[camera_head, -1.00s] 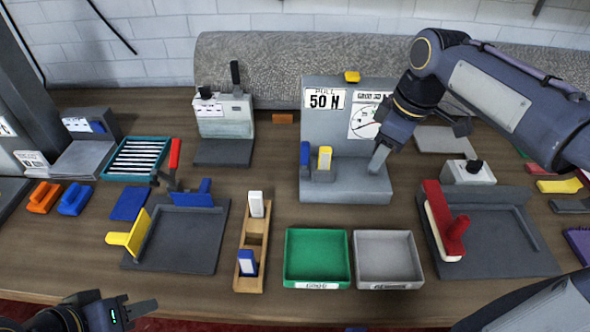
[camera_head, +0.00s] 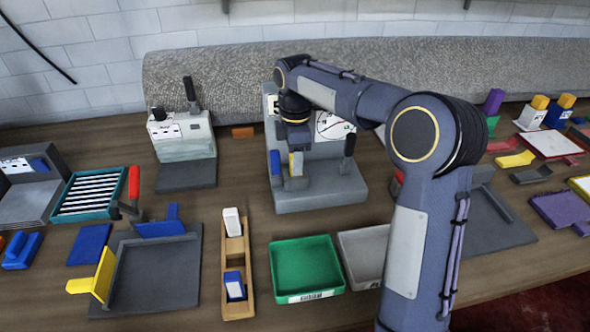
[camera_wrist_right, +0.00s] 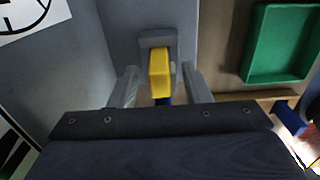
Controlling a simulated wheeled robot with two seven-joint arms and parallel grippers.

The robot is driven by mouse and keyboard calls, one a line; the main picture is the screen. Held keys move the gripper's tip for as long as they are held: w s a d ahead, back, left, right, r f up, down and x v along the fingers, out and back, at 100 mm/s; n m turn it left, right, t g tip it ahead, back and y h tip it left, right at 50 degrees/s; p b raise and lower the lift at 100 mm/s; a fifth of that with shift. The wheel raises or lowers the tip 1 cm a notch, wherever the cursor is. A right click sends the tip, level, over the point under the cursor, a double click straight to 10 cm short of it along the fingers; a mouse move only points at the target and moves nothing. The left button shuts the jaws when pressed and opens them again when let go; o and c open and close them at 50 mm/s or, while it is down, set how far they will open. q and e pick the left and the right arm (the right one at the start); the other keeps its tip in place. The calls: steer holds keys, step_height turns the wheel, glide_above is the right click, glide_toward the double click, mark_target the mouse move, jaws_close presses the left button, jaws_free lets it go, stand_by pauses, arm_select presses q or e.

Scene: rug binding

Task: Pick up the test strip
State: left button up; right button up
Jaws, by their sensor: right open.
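A strip-like piece with a yellow top (camera_head: 296,163) stands in a grey holder on the base of the grey pull tester (camera_head: 325,200). A blue piece (camera_head: 275,162) stands just left of it. In the right wrist view the yellow piece (camera_wrist_right: 160,73) sits between the spread fingers of my right gripper (camera_wrist_right: 160,88), with gaps visible at both sides. In the head view my right gripper (camera_head: 296,148) is over the yellow piece, partly hidden by its own wrist. No label shows which piece is the test strip. My left gripper is out of view.
A wooden rack (camera_head: 235,262) holds white and blue pieces. A green tray (camera_head: 305,268) and a grey tray (camera_head: 362,255) stand in front of the tester. A black lever (camera_head: 349,145) rises at the tester's right. My right arm covers part of the bench's right side.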

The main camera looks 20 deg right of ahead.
steer(key=shift+f, duration=0.8)
jaws_close()
steer(key=shift+r+p, duration=0.55)
steer(key=shift+r, duration=4.5)
